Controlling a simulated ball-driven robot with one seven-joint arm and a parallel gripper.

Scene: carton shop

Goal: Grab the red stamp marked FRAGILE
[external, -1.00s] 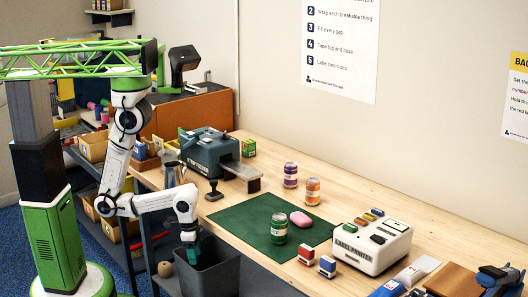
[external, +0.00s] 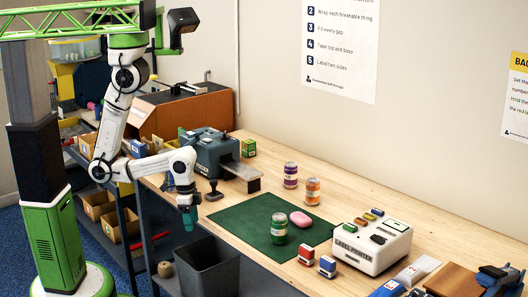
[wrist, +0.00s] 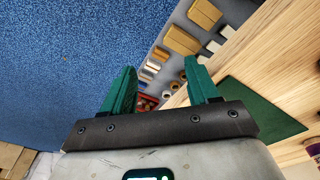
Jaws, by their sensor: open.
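A small red block with a white band, which looks like the red stamp (external: 307,254), stands on the wooden table near the front edge of the green mat. Its lettering is too small to read. A similar blue stamp (external: 327,266) stands just to its right. My gripper (external: 188,218) hangs at the table's front edge, above and behind the dark bin, well left of the red stamp. In the wrist view its green fingers (wrist: 163,80) are apart with nothing between them. The red stamp cannot be made out in the wrist view.
A white label printer (external: 372,245) stands right of the stamps. A dark bin (external: 208,270) is below the table edge. A dark hand stamp (external: 214,190) stands left of the mat.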

